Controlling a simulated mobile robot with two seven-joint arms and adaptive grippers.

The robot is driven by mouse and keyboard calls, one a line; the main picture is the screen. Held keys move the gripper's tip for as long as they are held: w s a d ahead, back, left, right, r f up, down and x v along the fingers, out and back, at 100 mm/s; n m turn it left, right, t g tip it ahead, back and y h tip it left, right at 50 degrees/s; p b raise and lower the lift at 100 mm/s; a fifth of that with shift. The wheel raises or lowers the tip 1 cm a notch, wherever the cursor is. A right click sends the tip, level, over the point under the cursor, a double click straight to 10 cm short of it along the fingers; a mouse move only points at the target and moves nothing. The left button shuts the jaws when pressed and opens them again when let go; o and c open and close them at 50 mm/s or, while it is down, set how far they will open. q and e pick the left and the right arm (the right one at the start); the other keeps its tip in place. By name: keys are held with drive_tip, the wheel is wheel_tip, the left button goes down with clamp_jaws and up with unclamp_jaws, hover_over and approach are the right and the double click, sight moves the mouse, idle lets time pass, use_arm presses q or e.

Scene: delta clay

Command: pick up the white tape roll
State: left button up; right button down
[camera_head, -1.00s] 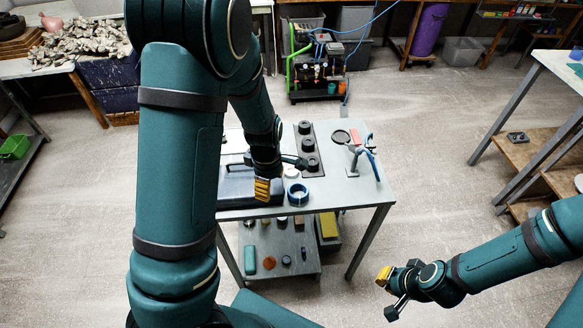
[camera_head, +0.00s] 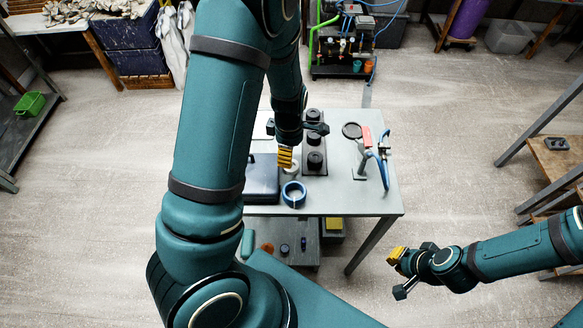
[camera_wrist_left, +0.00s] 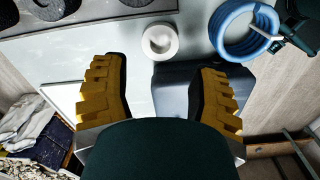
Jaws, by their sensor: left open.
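The white tape roll (camera_wrist_left: 160,42) is a small pale ring lying on the grey table, beyond and between my left fingertips in the left wrist view. In the head view the white tape roll (camera_head: 292,168) is partly hidden by my left gripper (camera_head: 285,157). My left gripper (camera_wrist_left: 161,68) is open, with its yellow ridged fingers wide apart and nothing between them; it is above the table, apart from the roll. My right gripper (camera_head: 397,258) is off the table to the right, and its finger gap cannot be made out.
A blue ring roll (camera_head: 294,194) lies close by the white roll. A dark blue case (camera_head: 262,180) is to the left. A black holder with round black pieces (camera_head: 315,160) stands behind. A blue-handled tool (camera_head: 383,165) and a red item (camera_head: 367,137) are at the right.

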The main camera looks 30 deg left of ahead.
use_arm(q)
drive_tip(key=shift+f+b, duration=0.8)
drive_tip(key=shift+f, duration=2.55)
drive_tip(key=shift+o, duration=0.2)
drive_tip(key=c, duration=0.6)
